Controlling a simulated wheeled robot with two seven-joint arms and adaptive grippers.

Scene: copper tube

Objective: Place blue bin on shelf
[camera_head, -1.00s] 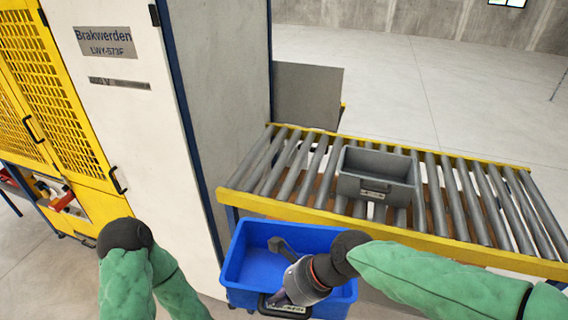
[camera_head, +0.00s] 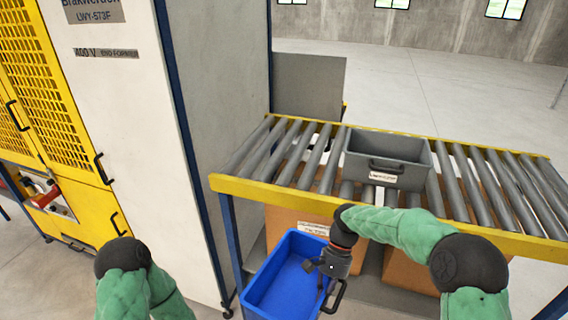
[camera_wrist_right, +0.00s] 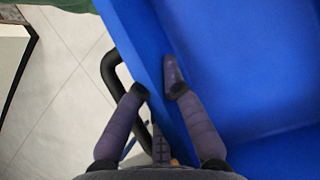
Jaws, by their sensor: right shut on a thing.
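The blue bin (camera_head: 262,291) is low in the head view, in front of the conveyor frame, its lower part cut off by the picture edge. My right gripper (camera_head: 327,287) is shut on the bin's right wall, beside its dark handle. In the wrist view, the fingers (camera_wrist_right: 157,92) straddle the blue wall of the bin (camera_wrist_right: 240,55). The grey shelf (camera_head: 392,292) lies under the rollers, behind and right of the bin. I cannot tell whether the bin touches it. My left arm shows at lower left, but its gripper is out of view.
Cardboard boxes (camera_head: 412,272) stand on the shelf under the conveyor. A grey bin (camera_head: 390,160) sits on the rollers. The conveyor's yellow rail (camera_head: 440,229) passes just above my right gripper. A tall white cabinet (camera_head: 125,130) stands left of the conveyor.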

